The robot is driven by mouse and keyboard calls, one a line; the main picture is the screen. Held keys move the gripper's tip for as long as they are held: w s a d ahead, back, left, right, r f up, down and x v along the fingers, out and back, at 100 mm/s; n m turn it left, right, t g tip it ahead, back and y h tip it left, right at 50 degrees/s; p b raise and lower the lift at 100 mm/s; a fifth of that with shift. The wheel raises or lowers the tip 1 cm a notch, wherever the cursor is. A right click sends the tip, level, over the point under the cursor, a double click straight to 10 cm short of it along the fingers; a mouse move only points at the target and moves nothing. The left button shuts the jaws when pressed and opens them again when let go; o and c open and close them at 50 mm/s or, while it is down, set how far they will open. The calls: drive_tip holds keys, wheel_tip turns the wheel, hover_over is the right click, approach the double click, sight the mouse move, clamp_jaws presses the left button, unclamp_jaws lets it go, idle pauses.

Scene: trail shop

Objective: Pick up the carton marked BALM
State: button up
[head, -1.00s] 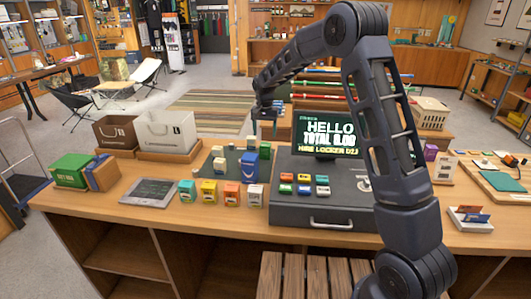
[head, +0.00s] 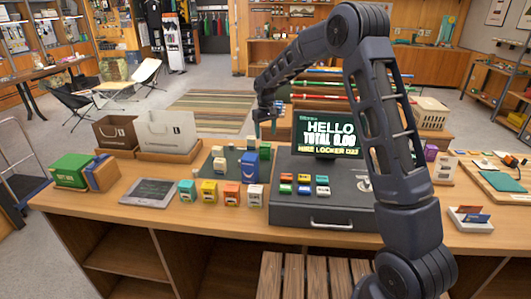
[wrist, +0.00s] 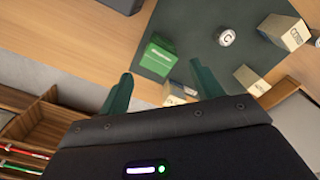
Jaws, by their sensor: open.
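I cannot read BALM on any carton, so I cannot tell which one it is. In the head view, small cartons stand on a dark mat (head: 233,176) on the counter: cream ones (head: 219,165), a blue one (head: 249,168) and a green one (head: 265,151). In the wrist view, the green carton (wrist: 159,56) has blurred white print, and cream cartons (wrist: 284,32) have dark labels too small to read. My gripper (head: 265,130) is open and empty above the far side of the mat. Its green fingers also show in the wrist view (wrist: 160,84), apart from the cartons.
A register (head: 322,205) with a lit screen (head: 331,137) stands right of the mat. Teal, yellow and orange cartons (head: 208,191) line the front. A tablet (head: 149,193), boxes (head: 71,171) and bags (head: 165,133) are at the left. A round tin (wrist: 226,38) lies among the cartons.

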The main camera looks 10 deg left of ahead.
sight(265, 150)
drive_tip(key=n, duration=0.5)
drive_tip(key=shift+w+d+n, duration=0.15)
drive_tip(key=shift+w+n, duration=0.05)
drive_tip(key=shift+n, duration=0.1)
drive_tip(key=n, duration=0.3)
drive_tip(key=shift+w+d+f, duration=0.1)
drive_tip(key=shift+f, duration=0.05)
drive_tip(key=shift+n, duration=0.3)
wheel_tip(265, 150, down, 6)
drive_tip(key=shift+r, duration=0.15)
drive_tip(key=shift+w+a+f, duration=0.15)
drive_tip(key=shift+a+f, duration=0.05)
drive_tip(key=shift+f, duration=1.1)
drive_tip(key=shift+w+a+f, duration=0.1)
drive_tip(key=shift+a+f, duration=0.05)
drive_tip(key=shift+f, duration=1.1)
drive_tip(key=c, duration=1.2)
drive_tip(key=shift+r, duration=0.15)
